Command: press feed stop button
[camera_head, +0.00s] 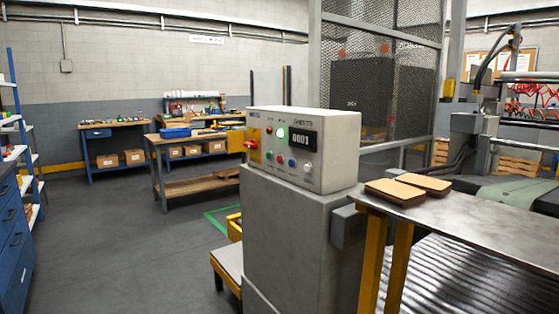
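A white control box (330,180) stands on a grey pedestal (290,225) in the middle of the view. A red knob (250,144) sits on a yellow plate at the left edge. The labels are too small to read, so I cannot confirm which is feed stop. Neither gripper shows.
A metal table (450,212) at right holds two brown blanks (395,191). A mesh cage (375,70) stands behind the box. A yellow-legged step (228,262) sits left of the pedestal. Workbenches (185,138) stand further back. The grey floor (120,240) at left is clear.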

